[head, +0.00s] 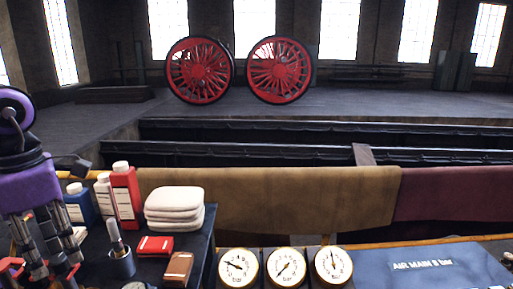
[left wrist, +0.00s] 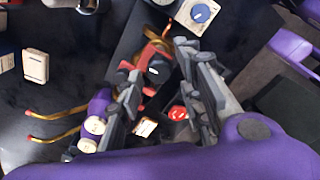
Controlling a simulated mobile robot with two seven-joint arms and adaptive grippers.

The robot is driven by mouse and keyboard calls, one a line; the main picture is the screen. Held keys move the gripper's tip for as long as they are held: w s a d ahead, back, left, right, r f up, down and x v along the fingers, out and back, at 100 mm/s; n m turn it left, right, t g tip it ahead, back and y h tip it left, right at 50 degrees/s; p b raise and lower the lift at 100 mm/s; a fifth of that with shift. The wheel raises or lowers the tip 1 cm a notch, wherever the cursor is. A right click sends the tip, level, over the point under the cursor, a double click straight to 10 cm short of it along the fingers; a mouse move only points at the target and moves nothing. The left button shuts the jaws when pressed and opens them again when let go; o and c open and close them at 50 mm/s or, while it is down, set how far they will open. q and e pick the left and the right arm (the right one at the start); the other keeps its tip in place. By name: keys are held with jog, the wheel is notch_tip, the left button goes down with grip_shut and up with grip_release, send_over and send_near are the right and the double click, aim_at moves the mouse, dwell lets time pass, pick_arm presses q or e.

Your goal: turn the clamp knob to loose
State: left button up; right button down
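My left gripper (head: 54,258) points downward at the lower left of the head view, above the dark bench. In the left wrist view its two fingers (left wrist: 160,62) stand apart with a clear gap, so it is open. Between and beyond the fingertips is a red clamp-like part (left wrist: 150,52) with a dark round knob (left wrist: 158,70), partly covered by the left finger. I see no contact between fingers and knob, and its setting is too small to read. In the head view red parts (head: 10,267) show beside the fingers at the left edge. My right gripper is in neither view.
A cream plate with a blue dial (left wrist: 200,13) and brass pipes (left wrist: 55,115) lie near the gripper. Red (head: 126,195) and blue (head: 80,208) bottles, folded white cloths (head: 174,205) and a brush cup (head: 121,263) crowd the bench right of it. Gauges (head: 287,266) line the front.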

pick_arm(q)
jog(key=shift+r+b, duration=0.5)
jog(key=shift+r, duration=1.65)
